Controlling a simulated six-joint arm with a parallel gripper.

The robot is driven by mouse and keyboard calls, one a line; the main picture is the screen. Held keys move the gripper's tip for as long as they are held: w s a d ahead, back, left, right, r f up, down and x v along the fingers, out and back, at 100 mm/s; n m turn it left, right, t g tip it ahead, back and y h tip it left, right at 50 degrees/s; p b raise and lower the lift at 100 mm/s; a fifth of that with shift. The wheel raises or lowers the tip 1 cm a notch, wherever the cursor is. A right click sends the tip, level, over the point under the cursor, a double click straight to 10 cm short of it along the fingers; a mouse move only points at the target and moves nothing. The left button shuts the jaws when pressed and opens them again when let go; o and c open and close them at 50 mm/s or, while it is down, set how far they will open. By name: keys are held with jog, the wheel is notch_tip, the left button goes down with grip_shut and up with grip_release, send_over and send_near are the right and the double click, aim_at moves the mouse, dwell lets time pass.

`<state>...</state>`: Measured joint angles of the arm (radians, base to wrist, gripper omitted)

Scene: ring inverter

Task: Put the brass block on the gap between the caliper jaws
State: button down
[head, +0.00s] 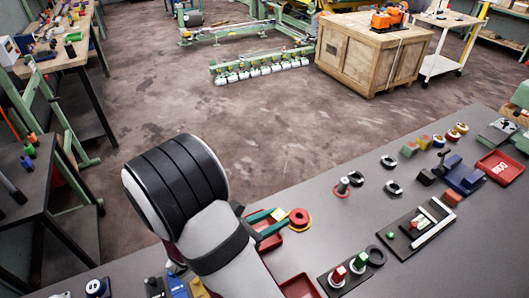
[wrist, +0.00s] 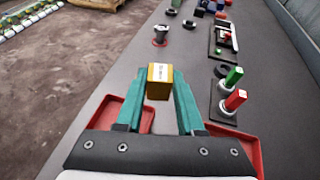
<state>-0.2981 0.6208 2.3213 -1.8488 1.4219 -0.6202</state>
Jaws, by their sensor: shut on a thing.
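My gripper (head: 279,221) has teal fingers and is shut on the brass block (wrist: 160,81), which has a white label on its top. In the wrist view the block sits between the fingertips (wrist: 159,90). In the head view it is hard to make out at the fingertips. The caliper (head: 432,232) is a silver bar with jaws on a black board, to the right of my gripper and apart from it. It also shows small at the upper right of the wrist view (wrist: 234,40). The gap between its jaws is too small to judge.
Red and green posts (head: 337,274) stand on a black board near the front edge, beside a black ring (head: 376,256). Red trays (wrist: 125,108) lie under my gripper. A dark knob with a red base (head: 342,187) and black rings stand further back.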

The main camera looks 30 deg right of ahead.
aim_at(295, 265)
jog(key=s+d+f+m+g, duration=0.1)
jog(key=s+f, duration=0.1)
jog(key=f, duration=0.2)
jog(key=s+d+f+m+g, duration=0.1)
jog(key=s+f, duration=0.1)
jog(key=f, duration=0.2)
jog(key=s+d+f+g, duration=0.1)
jog(key=s+f, duration=0.1)
jog(key=f, duration=0.2)
jog(key=shift+s+d+f+m, duration=0.15)
jog(key=shift+d+m, duration=0.1)
jog(key=shift+m, duration=0.15)
jog(key=c, duration=0.8)
grip_release()
